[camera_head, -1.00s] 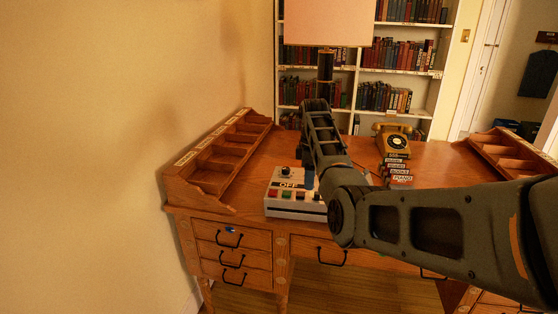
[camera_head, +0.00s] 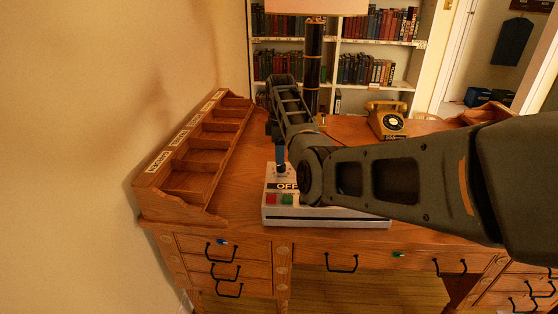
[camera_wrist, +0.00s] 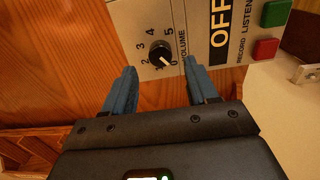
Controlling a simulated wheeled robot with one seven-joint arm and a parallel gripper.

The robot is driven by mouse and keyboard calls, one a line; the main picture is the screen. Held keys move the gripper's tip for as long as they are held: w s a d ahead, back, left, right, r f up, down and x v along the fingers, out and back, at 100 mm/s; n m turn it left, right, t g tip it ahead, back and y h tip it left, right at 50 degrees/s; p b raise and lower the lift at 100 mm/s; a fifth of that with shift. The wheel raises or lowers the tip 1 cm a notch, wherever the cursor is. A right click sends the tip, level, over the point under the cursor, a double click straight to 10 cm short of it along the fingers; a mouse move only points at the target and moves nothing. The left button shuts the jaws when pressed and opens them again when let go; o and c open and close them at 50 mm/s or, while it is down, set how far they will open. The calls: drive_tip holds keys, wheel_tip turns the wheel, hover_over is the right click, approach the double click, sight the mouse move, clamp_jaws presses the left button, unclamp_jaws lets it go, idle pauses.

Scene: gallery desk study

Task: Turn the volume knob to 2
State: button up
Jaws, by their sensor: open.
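The white control box (camera_head: 330,218) stands on the desk, with an OFF label and red and green buttons along its front. In the wrist view its face shows the black volume knob (camera_wrist: 160,55), ringed by numerals up to 5 beside the word VOLUME. The knob's white pointer line points to the lower right, near the 0 end of the scale. My gripper (camera_wrist: 160,66) is open, with one blue finger on each side below the knob in the picture. I cannot tell whether either finger touches it. In the head view my gripper (camera_head: 280,155) hangs over the box's left part and mostly hides the knob.
A wooden compartment organizer (camera_head: 152,190) runs along the desk's left side. A yellow rotary telephone (camera_head: 388,120) and a lamp (camera_head: 314,65) stand behind my arm. The red button (camera_wrist: 266,49) and green button (camera_wrist: 276,13) lie to the right of the knob.

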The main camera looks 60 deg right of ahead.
sight(281, 167)
drive_tip(key=shift+f, duration=2.15)
drive_tip(key=shift+c, duration=0.2)
drive_tip(key=c, duration=1)
